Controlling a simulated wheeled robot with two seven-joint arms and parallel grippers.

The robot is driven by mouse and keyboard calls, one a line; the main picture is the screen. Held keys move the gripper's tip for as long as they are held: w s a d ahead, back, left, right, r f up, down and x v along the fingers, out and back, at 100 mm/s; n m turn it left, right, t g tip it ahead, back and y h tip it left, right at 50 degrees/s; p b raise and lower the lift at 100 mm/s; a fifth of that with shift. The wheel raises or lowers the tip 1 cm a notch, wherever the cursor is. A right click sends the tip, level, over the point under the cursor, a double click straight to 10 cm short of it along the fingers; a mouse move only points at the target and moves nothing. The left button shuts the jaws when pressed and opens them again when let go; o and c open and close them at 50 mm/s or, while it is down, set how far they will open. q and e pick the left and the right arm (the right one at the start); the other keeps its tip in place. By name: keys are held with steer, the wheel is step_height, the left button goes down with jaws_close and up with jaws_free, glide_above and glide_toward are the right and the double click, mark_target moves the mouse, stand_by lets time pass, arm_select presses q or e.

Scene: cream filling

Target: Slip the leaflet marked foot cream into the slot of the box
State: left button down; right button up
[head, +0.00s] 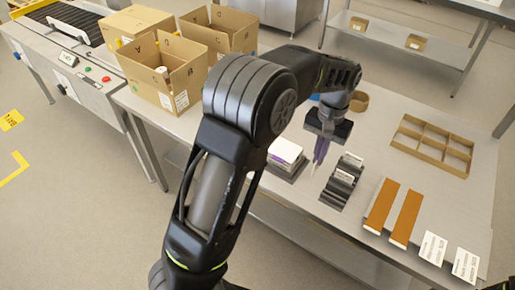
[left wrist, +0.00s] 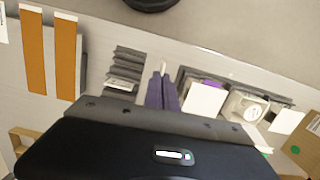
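My left gripper (head: 317,160) points down over the table, its purple fingers close together, also in the left wrist view (left wrist: 161,92). A thin white piece (left wrist: 163,67), seen edge-on, sticks out between the fingertips; it looks like a leaflet, but no mark is readable. Below is a dark ridged rack (head: 343,180) with slots, beside the gripper in the left wrist view (left wrist: 125,70). Leaflet stacks, one white and purple (head: 286,150), lie on a dark holder left of the gripper. I cannot tell which box has the slot. My right gripper is out of view.
Two orange-brown strips (head: 381,206) and two white printed cards (head: 433,248) lie at the table's right. A divided cardboard tray (head: 398,147) lies behind them. Open cardboard boxes (head: 182,85) stand at the left end, near a conveyor (head: 85,85).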

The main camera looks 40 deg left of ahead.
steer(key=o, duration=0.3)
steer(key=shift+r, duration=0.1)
arm_select(q)
steer(key=w+a+r+n+t, duration=0.1)
steer(key=a+r+n, duration=0.4)
steer(key=a+n, duration=0.6)
steer(key=w+a+r+n+t, duration=0.1)
steer(key=a+r+n, duration=0.5)
steer(key=n, duration=1.8)
steer(key=w+a, duration=0.1)
steer(key=a, duration=0.5)
steer(key=shift+w+r+n+t, duration=0.3)
steer(key=shift+w+t, duration=0.1)
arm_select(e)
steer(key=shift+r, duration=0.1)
arm_select(q)
step_height(320, 180, down, 14)
steer(key=p, duration=0.2)
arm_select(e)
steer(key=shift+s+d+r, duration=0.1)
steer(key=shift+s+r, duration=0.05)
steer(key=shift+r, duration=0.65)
arm_select(q)
steer(key=shift+d+f, duration=0.1)
